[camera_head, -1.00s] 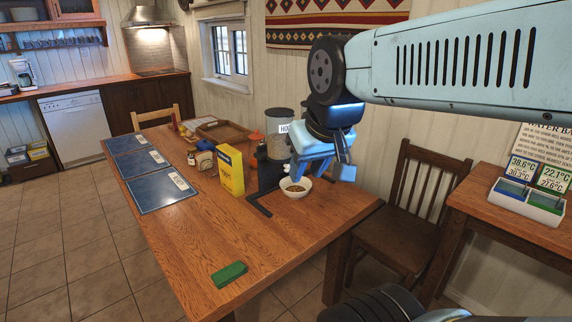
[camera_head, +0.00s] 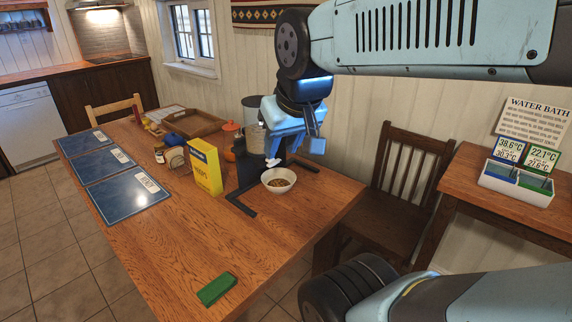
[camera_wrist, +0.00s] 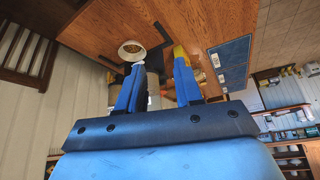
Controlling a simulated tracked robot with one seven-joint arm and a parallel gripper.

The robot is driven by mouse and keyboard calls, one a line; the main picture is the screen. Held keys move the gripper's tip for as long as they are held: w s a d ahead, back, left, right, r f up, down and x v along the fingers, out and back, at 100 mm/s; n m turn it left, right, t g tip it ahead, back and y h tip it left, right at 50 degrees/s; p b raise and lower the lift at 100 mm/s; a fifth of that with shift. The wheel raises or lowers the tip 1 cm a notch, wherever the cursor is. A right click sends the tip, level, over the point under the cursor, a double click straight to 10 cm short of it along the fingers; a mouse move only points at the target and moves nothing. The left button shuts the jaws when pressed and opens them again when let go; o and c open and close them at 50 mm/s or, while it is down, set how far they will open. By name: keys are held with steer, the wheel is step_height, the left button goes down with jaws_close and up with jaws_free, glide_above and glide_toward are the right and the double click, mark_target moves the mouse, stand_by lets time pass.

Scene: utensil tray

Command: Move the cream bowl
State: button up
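The cream bowl (camera_head: 278,184) sits on the wooden table, upright, with brown grain-like food in it. It stands within the black base frame (camera_head: 243,206) in front of a cylindrical dispenser (camera_head: 250,108). My gripper (camera_head: 275,160) is just above and behind the bowl in the head view, partly in front of the dispenser. In the wrist view, my gripper (camera_wrist: 159,64) has its two blue fingers apart with nothing held between them. The bowl (camera_wrist: 131,55) lies beyond the left fingertip there, and its lower edge is partly covered by that finger.
A yellow box (camera_head: 206,168) stands left of the bowl. Blue placemats (camera_head: 130,193), small jars and a wooden tray (camera_head: 195,123) lie farther left and back. A green block (camera_head: 216,289) lies near the front edge. The table between the block and bowl is clear. A chair (camera_head: 395,190) stands at right.

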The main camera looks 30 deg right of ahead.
steer(key=w+d+f+m+h, duration=0.1)
steer(key=w+d+f+m, duration=0.25)
steer(key=w, duration=0.45)
steer(key=w+d+f+m+h, duration=0.1)
steer(key=w+d+f+m, duration=0.2)
steer(key=w+d+f, duration=0.35)
steer(key=m, duration=0.6)
glide_toward(292, 184)
steer(key=v, duration=0.3)
steer(key=shift+d+t, duration=0.3)
steer(key=shift+d, duration=0.05)
steer(key=shift+f, duration=0.1)
steer(key=x, duration=1.3)
steer(key=shift+w+a+f, duration=0.15)
steer(key=shift+f, duration=0.1)
